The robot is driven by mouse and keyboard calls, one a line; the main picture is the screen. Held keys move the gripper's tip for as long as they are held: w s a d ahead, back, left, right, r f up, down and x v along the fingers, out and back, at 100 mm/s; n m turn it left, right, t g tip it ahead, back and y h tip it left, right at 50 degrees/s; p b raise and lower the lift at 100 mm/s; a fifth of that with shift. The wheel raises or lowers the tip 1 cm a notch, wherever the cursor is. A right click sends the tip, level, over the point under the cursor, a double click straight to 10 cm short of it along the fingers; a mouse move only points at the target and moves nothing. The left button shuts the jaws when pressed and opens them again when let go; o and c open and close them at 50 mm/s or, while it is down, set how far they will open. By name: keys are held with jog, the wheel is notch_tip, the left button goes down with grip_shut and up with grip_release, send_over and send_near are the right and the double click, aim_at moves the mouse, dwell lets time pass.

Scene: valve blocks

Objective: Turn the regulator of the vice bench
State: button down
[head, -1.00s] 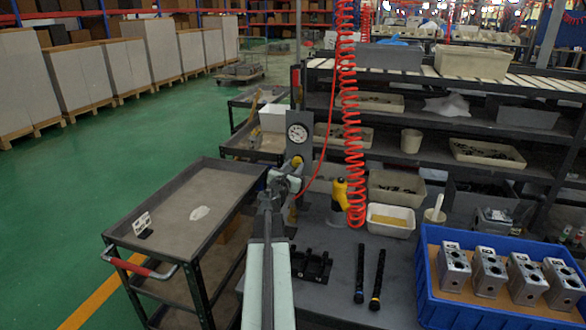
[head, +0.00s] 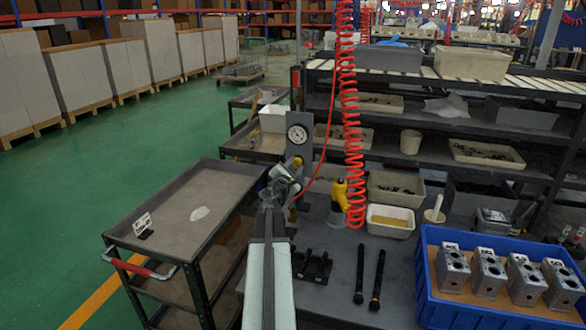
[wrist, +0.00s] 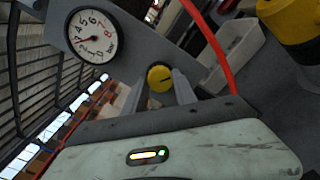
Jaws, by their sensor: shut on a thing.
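The regulator's yellow knob (wrist: 159,77) sits on a grey upright plate (wrist: 127,42) in the wrist view, below a round white pressure gauge (wrist: 92,36). The fingers of my gripper (wrist: 157,86) are on both sides of the knob and shut on it. A dark slot line shows on the knob's face. In the head view the gauge (head: 298,133) faces me at the top of the plate, and my gripper (head: 291,172) covers part of the knob just below it.
A coiled red hose (head: 352,130) hangs right of the plate, near a yellow-and-grey tool (head: 338,195). A grey cart (head: 185,215) stands left. Black rods (head: 376,278) and a blue crate (head: 430,290) with metal blocks are on the bench at right.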

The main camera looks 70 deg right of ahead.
jog(key=shift+d+m, duration=0.1)
jog(key=shift+m, duration=0.7)
jog(key=c, duration=1)
grip_release()
jog(key=a, duration=0.7)
jog(key=shift+s+a, duration=0.15)
jog(key=shift+a, duration=0.25)
